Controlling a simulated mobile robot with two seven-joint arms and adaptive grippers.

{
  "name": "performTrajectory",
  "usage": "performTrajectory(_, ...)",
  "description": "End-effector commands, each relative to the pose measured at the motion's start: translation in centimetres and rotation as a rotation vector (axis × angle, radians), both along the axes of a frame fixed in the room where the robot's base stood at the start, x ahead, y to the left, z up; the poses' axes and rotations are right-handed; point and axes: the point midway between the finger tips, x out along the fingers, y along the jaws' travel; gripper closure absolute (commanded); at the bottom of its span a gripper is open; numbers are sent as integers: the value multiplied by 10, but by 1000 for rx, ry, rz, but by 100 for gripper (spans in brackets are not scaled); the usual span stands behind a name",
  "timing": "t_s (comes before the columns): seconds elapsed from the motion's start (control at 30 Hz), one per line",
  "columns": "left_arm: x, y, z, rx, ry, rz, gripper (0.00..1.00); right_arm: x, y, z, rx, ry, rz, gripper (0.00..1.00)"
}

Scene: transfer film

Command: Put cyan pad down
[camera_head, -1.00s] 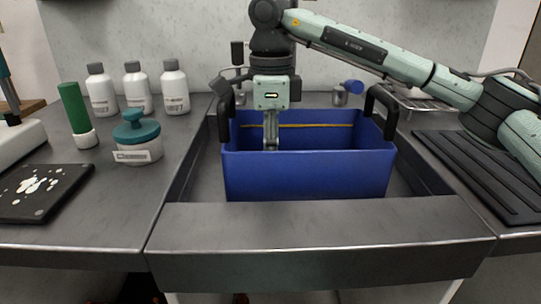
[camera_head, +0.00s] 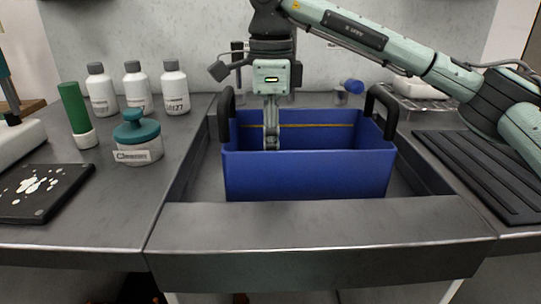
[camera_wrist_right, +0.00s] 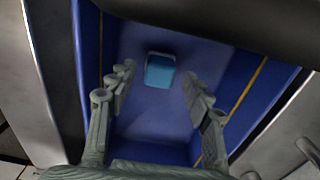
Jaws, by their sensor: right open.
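The cyan pad (camera_wrist_right: 160,72) lies on the floor of the blue bin, apart from the fingers in the right wrist view. The head view hides it behind the bin's front wall. My right gripper (camera_wrist_right: 158,92) is open, with its two fingers spread on either side below the pad in the picture. In the head view my right gripper (camera_head: 271,140) points down into the blue bin (camera_head: 308,175), its fingertips hidden by the front wall. My left gripper is not in view.
Black handles (camera_head: 226,112) rise at both ends of the bin, close to the right arm. White bottles (camera_head: 175,90), a teal-lidded jar (camera_head: 137,140) and a green cylinder (camera_head: 76,112) stand on the left counter. A black ribbed mat (camera_head: 480,170) lies on the right counter.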

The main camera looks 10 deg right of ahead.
Motion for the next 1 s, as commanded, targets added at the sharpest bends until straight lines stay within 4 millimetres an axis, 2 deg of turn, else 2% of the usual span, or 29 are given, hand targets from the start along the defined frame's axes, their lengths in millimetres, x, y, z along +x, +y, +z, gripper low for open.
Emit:
performTrajectory(0.2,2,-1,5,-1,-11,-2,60,0,1,50,2,-2,0,49)
performTrajectory(0.27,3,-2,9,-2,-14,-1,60,0,0,64,0,-4,0,49)
performTrajectory(0.4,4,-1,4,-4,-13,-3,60,0,0,86,-1,-3,0,49)
performTrajectory(0.6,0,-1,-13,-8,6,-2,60,0,0,98,0,0,0,49)
performTrajectory(1.0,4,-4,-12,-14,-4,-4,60,0,0,99,0,1,1,49)
